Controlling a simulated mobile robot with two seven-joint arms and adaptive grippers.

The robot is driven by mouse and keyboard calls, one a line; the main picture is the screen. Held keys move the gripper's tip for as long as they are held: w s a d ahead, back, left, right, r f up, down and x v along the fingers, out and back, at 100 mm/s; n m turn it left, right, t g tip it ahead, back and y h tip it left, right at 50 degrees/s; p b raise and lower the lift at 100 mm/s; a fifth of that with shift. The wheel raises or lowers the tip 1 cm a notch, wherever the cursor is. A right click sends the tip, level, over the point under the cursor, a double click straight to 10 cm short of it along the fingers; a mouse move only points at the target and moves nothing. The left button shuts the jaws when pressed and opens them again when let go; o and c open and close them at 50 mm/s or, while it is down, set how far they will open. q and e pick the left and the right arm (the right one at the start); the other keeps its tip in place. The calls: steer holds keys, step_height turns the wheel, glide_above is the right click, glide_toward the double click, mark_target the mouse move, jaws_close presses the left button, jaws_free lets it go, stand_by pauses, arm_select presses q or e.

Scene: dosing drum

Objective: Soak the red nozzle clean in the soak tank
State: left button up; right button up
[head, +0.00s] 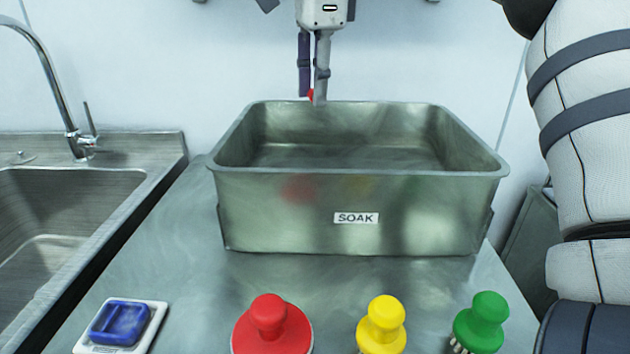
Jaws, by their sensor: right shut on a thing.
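The soak tank (230,212) is a metal basin labelled SOAK, standing on the metal counter. My right gripper (314,97) points down at the tank's far rim, near the middle. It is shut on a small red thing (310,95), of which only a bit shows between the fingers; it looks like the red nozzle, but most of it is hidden. I cannot tell whether it is over the tank or behind its rim. My left gripper is not in view.
A red knobbed tool (268,325), a yellow one (382,320) and a green one (482,318) stand in front of the tank. A sink (60,215) with a tap (60,90) is left.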

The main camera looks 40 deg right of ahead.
stand_by(0.5)
steer(key=shift+r, duration=2)
steer(key=shift+r, duration=0.1)
